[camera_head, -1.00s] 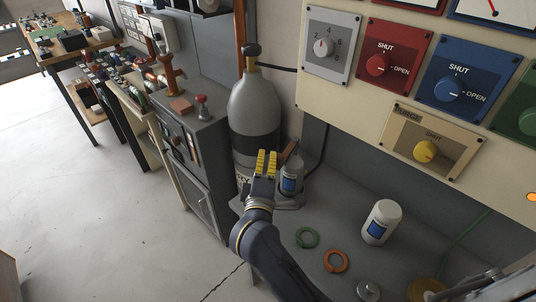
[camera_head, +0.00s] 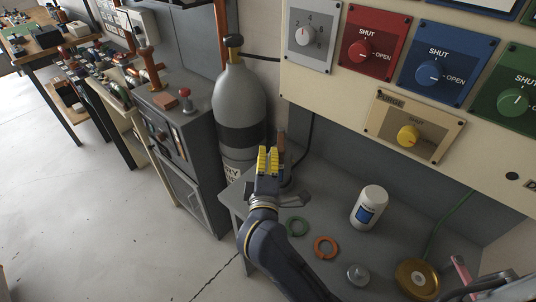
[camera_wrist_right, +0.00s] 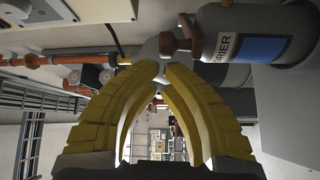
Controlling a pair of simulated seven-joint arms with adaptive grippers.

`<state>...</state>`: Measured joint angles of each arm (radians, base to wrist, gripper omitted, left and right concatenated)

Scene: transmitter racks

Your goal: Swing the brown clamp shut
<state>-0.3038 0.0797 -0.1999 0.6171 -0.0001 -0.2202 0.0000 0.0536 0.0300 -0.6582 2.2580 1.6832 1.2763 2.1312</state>
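The brown clamp (camera_head: 281,142) shows as a small upright brown piece just behind and right of my right gripper in the head view. In the right wrist view brown clamp parts (camera_wrist_right: 190,36) stand beside a grey bottle (camera_wrist_right: 255,35) with a blue label, up and right of the fingertips. How far the clamp is swung open is hard to tell. My right gripper (camera_head: 268,160) has its yellow fingers drawn together. In the right wrist view its tips (camera_wrist_right: 160,70) converge, with no object clearly held between them. In the head view it hides most of the bottle.
A tall grey gas cylinder (camera_head: 239,110) stands left of the gripper. A panel of knobs (camera_head: 408,137) rises above.

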